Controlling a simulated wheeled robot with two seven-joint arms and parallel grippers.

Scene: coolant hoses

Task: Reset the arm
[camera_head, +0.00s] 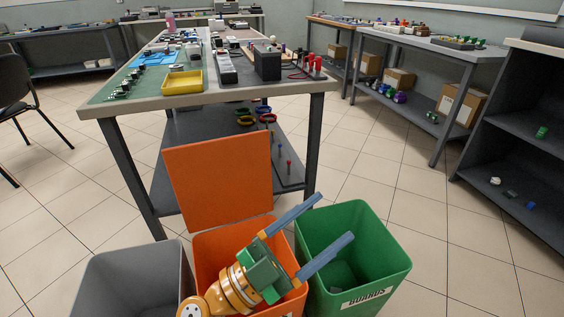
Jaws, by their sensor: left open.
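My left gripper (337,229) is in the lower middle of the head view, on an orange and green wrist that comes in from below. Its two long blue-grey fingers are spread wide apart, pointing up and to the right, with nothing between them. It is above the orange bin (205,246) and the left part of the green bin (386,258), and hides part of both. My right gripper does not show. No coolant hose can be made out.
A grey bin (100,269) stands left of the orange bin, whose orange lid (218,178) stands upright. Behind is a workbench (215,98) with a yellow tray (183,82) and tools. Shelves (520,150) stand at right.

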